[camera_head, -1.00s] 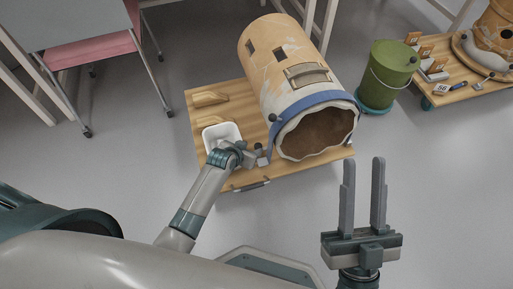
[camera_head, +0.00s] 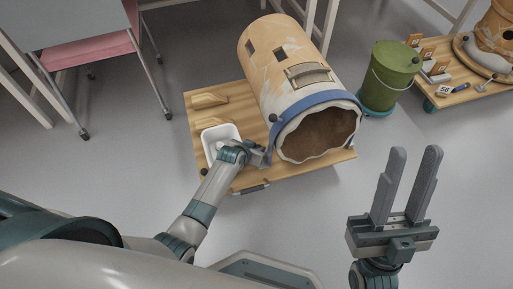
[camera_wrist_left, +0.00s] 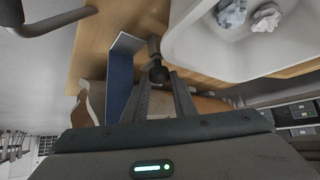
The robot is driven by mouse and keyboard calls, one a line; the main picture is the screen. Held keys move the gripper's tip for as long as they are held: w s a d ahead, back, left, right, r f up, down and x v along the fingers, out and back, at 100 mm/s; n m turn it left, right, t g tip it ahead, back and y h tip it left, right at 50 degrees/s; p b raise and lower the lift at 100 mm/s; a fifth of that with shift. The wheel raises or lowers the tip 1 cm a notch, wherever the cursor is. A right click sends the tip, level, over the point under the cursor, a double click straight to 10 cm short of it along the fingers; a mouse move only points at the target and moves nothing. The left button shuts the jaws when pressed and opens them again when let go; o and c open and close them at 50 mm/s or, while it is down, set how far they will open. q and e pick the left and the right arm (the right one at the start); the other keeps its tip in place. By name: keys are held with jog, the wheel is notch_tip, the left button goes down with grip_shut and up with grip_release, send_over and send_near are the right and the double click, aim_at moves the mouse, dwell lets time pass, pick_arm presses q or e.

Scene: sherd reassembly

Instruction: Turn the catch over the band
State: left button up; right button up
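The large orange clay vessel (camera_head: 272,62) lies on its side with its broken mouth facing front. A blue band (camera_head: 315,97) circles it near the mouth and also shows in the left wrist view (camera_wrist_left: 120,88). My left gripper (camera_head: 262,156) is at the band's lower left side, beside the mouth. In the left wrist view a dark round knob on a grey stem, seemingly the catch (camera_wrist_left: 157,73), sits between my left fingertips (camera_wrist_left: 161,78), beside the band. The fingers stand apart; whether they pinch the knob is unclear. My right gripper (camera_head: 414,150) is open and empty, pointing up.
A white tray (camera_head: 207,140) stands left of the vessel on the wooden board (camera_head: 245,92); whitish lumps (camera_wrist_left: 265,17) lie in it. A green bucket (camera_head: 390,70) stands right of the vessel, near a second wooden board (camera_head: 470,92). The floor in front is clear.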

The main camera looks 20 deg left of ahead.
pick_arm(q)
jog(key=shift+c, duration=1.4)
